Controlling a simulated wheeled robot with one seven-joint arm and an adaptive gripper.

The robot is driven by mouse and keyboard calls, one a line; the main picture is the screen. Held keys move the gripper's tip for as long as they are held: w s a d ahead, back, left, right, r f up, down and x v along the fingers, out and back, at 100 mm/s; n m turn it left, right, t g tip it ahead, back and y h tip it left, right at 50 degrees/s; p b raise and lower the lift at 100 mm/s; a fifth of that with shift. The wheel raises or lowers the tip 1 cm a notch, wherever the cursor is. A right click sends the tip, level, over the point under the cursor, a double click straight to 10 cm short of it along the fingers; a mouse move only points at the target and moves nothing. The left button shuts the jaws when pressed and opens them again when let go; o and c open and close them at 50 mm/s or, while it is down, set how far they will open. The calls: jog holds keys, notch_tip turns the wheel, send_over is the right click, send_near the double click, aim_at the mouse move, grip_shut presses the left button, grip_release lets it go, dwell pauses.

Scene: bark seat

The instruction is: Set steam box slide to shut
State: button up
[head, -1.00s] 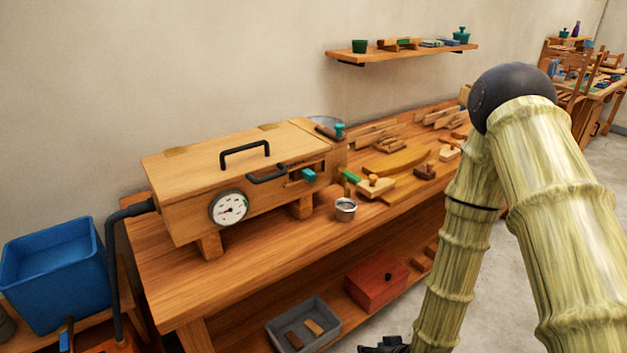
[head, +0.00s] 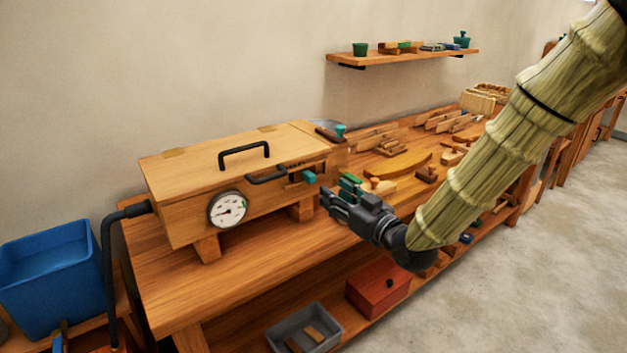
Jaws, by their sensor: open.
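The steam box (head: 185,205) is a long wooden box on short feet on the workbench, with a round dial gauge (head: 229,210) and black handles. Its slide has a teal knob (head: 309,177) in a dark slot at the right part of the front face. My gripper (head: 328,198) is dark grey and open, just right of and slightly below the teal knob, apart from it as far as I can tell. It hides the small metal cup on the bench.
The workbench (head: 150,262) carries wooden tools and a curved wooden piece (head: 397,163) behind my gripper. A red box (head: 377,285) and a grey tray (head: 272,322) sit on the lower shelf. A blue tub (head: 55,280) stands at left. A wall shelf (head: 400,57) hangs above.

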aim_at(313, 179)
jog(key=p+x, duration=0.1)
jog(key=x, duration=0.8)
jog(key=shift+w+a+p, duration=0.25)
jog(key=shift+w+p, duration=0.05)
jog(key=shift+p, duration=0.05)
jog(key=shift+c, duration=0.2)
grip_shut()
